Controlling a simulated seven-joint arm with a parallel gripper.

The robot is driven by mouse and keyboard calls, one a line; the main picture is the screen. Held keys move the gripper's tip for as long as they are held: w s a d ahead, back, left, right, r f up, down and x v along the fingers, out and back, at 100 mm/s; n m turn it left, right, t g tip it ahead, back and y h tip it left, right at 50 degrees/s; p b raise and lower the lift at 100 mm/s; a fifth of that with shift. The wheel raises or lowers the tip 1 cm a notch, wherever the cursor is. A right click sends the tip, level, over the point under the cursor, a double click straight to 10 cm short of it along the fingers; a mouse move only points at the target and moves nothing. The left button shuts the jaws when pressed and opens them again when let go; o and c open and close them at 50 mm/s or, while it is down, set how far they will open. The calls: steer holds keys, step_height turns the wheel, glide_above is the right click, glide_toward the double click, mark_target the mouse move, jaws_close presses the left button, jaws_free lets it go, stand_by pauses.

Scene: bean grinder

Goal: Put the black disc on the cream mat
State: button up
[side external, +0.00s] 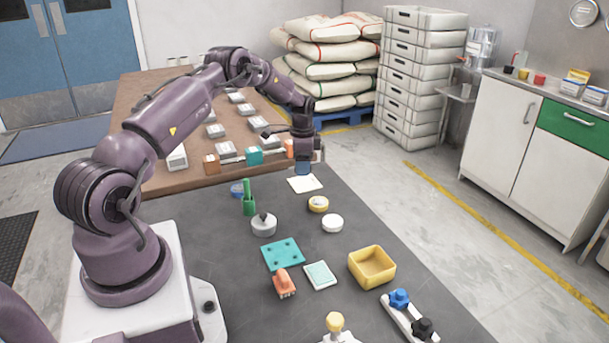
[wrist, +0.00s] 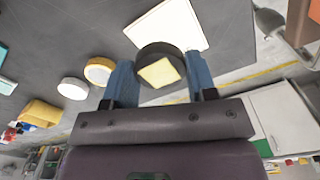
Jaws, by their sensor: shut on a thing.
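My gripper (wrist: 160,72) is shut on the black disc (wrist: 146,56), which sits between its two blue fingers in the wrist view. The disc has a dark rim and a pale yellow square on the face towards the camera. The cream mat (wrist: 180,24) is a pale square just beyond the disc in the wrist view, and the disc overlaps its edge there. In the side view my gripper (side external: 303,168) is at the far end of the dark table, just behind and above the mat (side external: 306,184). I cannot make out the disc in that view.
A yellow-rimmed round piece (side external: 318,204) and a white round piece (side external: 332,223) stand in front of the mat. A green upright handle (side external: 249,198) and a grey lidded pot (side external: 264,226) are to the left. A yellow bin (side external: 372,266) is nearer the front.

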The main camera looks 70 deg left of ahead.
mark_target(305, 183)
steer(key=shift+w+a+f, duration=0.2)
steer(key=shift+w+f, duration=0.05)
steer(key=shift+f, duration=0.15)
steer(key=shift+w+a+f, duration=0.1)
steer(key=shift+f, duration=0.8)
steer(key=shift+w+a+f, duration=0.1)
steer(key=shift+f, duration=0.75)
steer(key=shift+f, duration=0.1)
steer(key=o, duration=0.9)
